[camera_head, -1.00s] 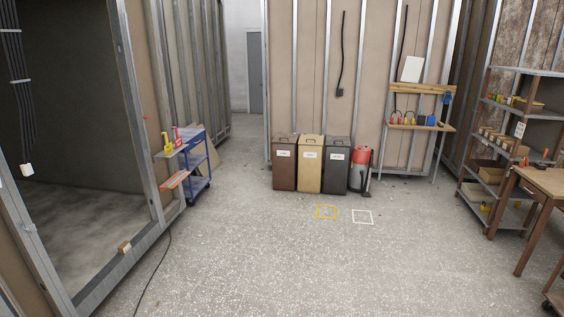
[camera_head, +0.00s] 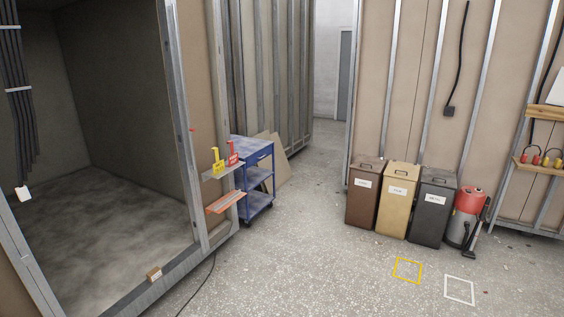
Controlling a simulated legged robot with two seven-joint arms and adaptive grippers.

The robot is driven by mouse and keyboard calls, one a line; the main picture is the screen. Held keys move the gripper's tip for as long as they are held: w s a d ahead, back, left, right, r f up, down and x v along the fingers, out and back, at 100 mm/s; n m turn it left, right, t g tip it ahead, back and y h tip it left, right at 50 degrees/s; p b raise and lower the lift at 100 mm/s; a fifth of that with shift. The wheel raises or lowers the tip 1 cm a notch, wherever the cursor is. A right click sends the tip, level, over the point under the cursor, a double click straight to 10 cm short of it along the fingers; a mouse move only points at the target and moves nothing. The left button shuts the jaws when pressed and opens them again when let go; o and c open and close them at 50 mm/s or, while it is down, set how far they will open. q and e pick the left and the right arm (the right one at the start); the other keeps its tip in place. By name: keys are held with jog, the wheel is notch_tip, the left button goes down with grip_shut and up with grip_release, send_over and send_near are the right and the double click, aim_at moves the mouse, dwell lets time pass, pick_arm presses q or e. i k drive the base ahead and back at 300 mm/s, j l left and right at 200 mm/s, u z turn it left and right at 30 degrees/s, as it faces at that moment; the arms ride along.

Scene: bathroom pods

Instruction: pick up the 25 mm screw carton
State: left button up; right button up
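A small brown carton (camera_head: 154,274) sits on the bottom sill of the open pod frame at the lower left. It has a pale mark on its front, too small to read, so I cannot tell whether it is the 25 mm screw carton. No other carton shows clearly now. Neither of my grippers is in view.
A blue cart (camera_head: 255,178) stands beside the pod, near a small shelf with yellow and red tools (camera_head: 222,172). Brown (camera_head: 363,205), tan (camera_head: 397,213) and dark (camera_head: 432,222) bins and a red vacuum (camera_head: 467,205) line the wall.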

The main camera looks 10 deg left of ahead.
aim_at(156, 273)
jog(key=i+j+u, duration=0.3)
jog(key=i+u, duration=0.15)
jog(key=i+j+u, duration=0.1)
jog(key=i+u, duration=0.85)
jog(key=i+l+u, duration=0.25)
jog(key=i+u, duration=0.25)
jog(key=k, duration=0.1)
